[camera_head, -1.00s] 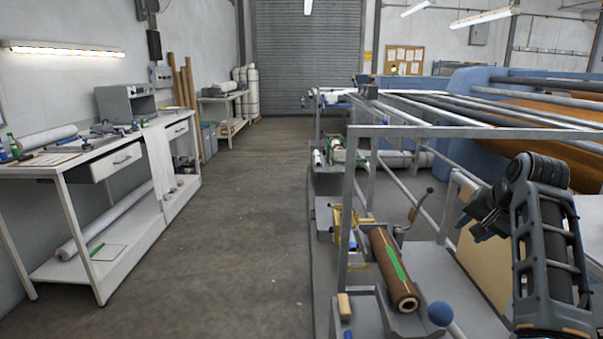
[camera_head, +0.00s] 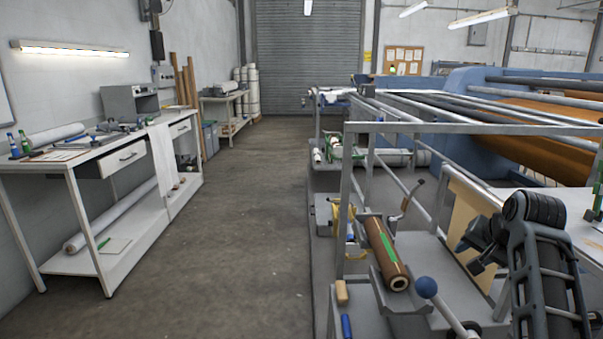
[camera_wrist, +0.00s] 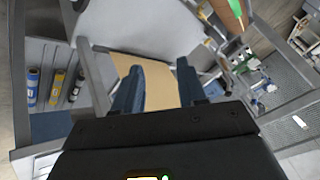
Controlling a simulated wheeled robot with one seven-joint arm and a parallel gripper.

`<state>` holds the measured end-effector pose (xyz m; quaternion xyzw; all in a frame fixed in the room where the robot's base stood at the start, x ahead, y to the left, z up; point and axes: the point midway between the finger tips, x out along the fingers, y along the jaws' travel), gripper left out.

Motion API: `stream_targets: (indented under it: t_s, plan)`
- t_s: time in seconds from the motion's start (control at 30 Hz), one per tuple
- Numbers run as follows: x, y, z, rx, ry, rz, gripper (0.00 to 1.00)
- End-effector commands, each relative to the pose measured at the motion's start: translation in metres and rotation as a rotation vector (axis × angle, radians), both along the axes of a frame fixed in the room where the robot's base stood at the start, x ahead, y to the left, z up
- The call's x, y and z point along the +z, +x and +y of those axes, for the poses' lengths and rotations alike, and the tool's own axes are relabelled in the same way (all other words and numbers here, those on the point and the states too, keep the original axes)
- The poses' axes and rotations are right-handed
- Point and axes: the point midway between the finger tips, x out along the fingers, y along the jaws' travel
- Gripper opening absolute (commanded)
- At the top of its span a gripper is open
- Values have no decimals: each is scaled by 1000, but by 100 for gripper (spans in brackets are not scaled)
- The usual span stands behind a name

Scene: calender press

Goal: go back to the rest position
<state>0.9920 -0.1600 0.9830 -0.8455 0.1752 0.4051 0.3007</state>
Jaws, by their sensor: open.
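My gripper (camera_head: 472,248) is at the right of the head view, beside the near end of the press frame. In the wrist view its two dark blue fingers (camera_wrist: 160,68) stand apart with a gap between them, and I see nothing held. A tan sheet or board (camera_wrist: 150,75) shows behind the fingers, and I cannot tell how far off it is. The same tan panel (camera_head: 466,225) stands behind the gripper in the head view. My folded arm covers the lower right corner.
A brown roller with a green stripe (camera_head: 388,254) lies on a grey stand left of my gripper. A metal rail frame (camera_head: 347,205) and a blue ball-ended lever (camera_head: 427,287) are close by. A white workbench (camera_head: 70,165) stands left; the aisle floor (camera_head: 240,220) is clear.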

Motion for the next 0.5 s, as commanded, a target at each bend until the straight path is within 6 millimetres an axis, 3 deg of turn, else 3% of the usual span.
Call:
stream_targets:
  t_s: [0.27,0.5]
  plan:
    - [-60,-37,4,21,-81,-32,41]
    - [-123,-98,15,68,-190,-85,41]
